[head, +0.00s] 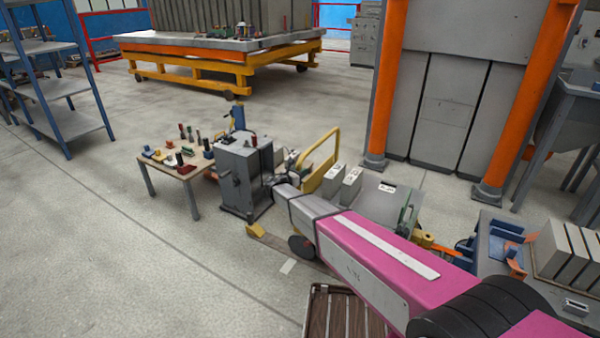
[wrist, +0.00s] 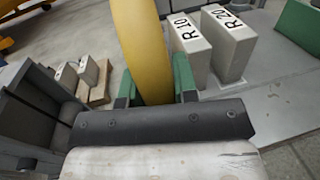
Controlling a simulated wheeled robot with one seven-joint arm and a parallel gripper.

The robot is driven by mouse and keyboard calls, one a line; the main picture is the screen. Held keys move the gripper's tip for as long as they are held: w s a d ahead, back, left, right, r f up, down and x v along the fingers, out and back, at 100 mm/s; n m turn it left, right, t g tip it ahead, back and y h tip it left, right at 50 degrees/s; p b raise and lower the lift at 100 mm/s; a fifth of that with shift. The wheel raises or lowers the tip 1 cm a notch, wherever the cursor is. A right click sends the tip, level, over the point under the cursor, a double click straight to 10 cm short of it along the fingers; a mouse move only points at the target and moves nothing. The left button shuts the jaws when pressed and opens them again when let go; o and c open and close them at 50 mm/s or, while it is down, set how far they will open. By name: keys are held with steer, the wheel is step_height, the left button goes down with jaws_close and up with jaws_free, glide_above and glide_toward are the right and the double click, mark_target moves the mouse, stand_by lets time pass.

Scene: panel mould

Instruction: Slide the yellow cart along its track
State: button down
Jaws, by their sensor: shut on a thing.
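The yellow cart has a tall yellow bar handle (head: 320,158) and a grey deck (head: 374,206) in the head view. Two grey blocks marked R 10 (wrist: 187,45) and R 20 (wrist: 228,42) stand upright on the deck. In the wrist view, the yellow bar (wrist: 148,45) runs between the green fingers of my gripper (wrist: 155,88), which is shut on it. My arm hides much of the cart in the head view. The floor track (head: 277,242) shows only in part, with a yellow block (head: 255,230) at its near left end.
A grey machine (head: 243,175) stands just left of my gripper. Left of it is a small table (head: 150,168) with several small parts. An orange-legged frame (head: 388,85) stands behind the cart. A slatted brown item (head: 335,312) lies below my arm.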

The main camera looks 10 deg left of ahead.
steer(key=c, duration=0.9)
jaws_free()
steer(key=v, duration=1.1)
steer(key=s+d+f+m+g, duration=0.1)
steer(key=s+d+m+g, duration=0.25)
steer(key=d, duration=0.55)
steer(key=s+d+m+g, duration=0.25)
steer(key=d+m, duration=0.25)
steer(key=d, duration=0.5)
steer(key=s+d+f+m+g, duration=0.15)
steer(key=d+m+g, duration=0.3)
steer(key=d, duration=0.45)
steer(key=s+d+m+g+y, duration=0.1)
steer(key=s+d+m+y, duration=0.2)
steer(key=s+d+m, duration=0.1)
steer(key=s+d+r+m+g+y, duration=0.1)
steer(key=s+d+m+g+y, duration=0.1)
steer(key=s+d+m, duration=0.3)
steer(key=s+d+r+m+g+y, duration=0.1)
steer(key=s+d+m+y, duration=0.4)
steer(key=s+m, duration=0.2)
steer(key=shift+s+r+g, duration=0.2)
steer(key=shift+s+g, duration=0.05)
steer(key=shift+s, duration=0.65)
